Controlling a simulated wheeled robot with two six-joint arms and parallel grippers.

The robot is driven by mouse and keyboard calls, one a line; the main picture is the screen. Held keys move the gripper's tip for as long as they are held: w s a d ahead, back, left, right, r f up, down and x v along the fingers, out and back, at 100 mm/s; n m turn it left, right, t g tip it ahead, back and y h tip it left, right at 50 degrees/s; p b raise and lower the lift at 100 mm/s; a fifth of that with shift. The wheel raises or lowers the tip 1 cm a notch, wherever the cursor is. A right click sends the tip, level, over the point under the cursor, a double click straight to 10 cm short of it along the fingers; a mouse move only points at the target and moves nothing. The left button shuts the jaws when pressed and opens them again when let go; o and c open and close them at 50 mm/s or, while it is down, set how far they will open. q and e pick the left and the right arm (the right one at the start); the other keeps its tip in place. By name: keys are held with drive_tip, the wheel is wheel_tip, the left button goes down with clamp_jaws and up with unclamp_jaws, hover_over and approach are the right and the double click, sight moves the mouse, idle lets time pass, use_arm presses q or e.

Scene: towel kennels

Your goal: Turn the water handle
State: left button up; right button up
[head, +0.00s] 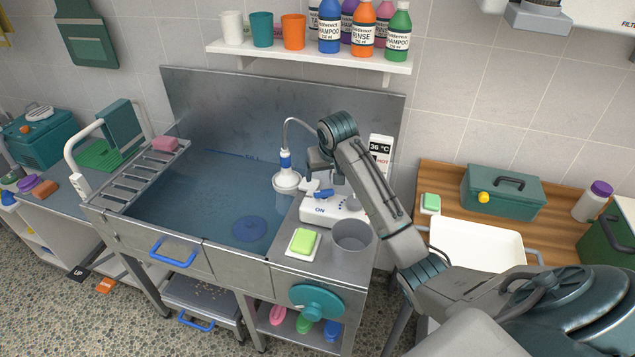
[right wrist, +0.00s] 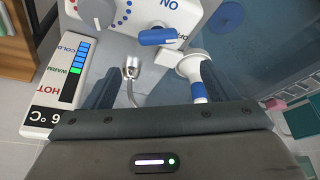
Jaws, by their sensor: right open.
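The water handle, a small blue lever (head: 323,194), sits on a white control box (head: 338,212) marked ON at the right rim of the wash tub. In the right wrist view the blue handle (right wrist: 157,37) lies just beyond the fingertips, between ON and OFF marks. My right gripper (head: 320,165) is above and behind the control box. In the right wrist view its two dark fingers (right wrist: 157,85) are spread with a gap between them, apart from the handle. My left gripper is not in view.
A blue-and-white shower head (head: 285,172) hangs close left of my right gripper. A temperature panel (head: 380,148) stands behind it. The tub (head: 200,253) holds water.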

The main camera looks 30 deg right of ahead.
sight(324, 191)
drive_tip(key=p+x, duration=0.1)
drive_tip(key=x, duration=0.1)
drive_tip(key=s+p+x, duration=0.1)
drive_tip(key=x, duration=0.1)
drive_tip(key=shift+w+d+f, duration=0.1)
drive_tip(key=shift+w+f, duration=0.1)
drive_tip(key=shift+f, duration=0.35)
drive_tip(key=p+x, duration=0.1)
drive_tip(key=x, duration=0.2)
drive_tip(key=shift+w, duration=0.2)
drive_tip(key=shift+w+f, duration=0.25)
drive_tip(key=shift+f, duration=0.4)
drive_tip(key=shift+c, duration=0.4)
drive_tip(key=c, duration=0.9)
drive_tip(key=shift+m, duration=0.3)
drive_tip(key=m+h, duration=0.1)
drive_tip(key=m, duration=0.2)
drive_tip(key=shift+g, duration=0.4)
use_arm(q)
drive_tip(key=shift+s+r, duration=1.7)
use_arm(e)
drive_tip(key=shift+m+g+h, duration=0.3)
drive_tip(key=shift+m+h, duration=0.1)
drive_tip(key=shift+m, duration=0.7)
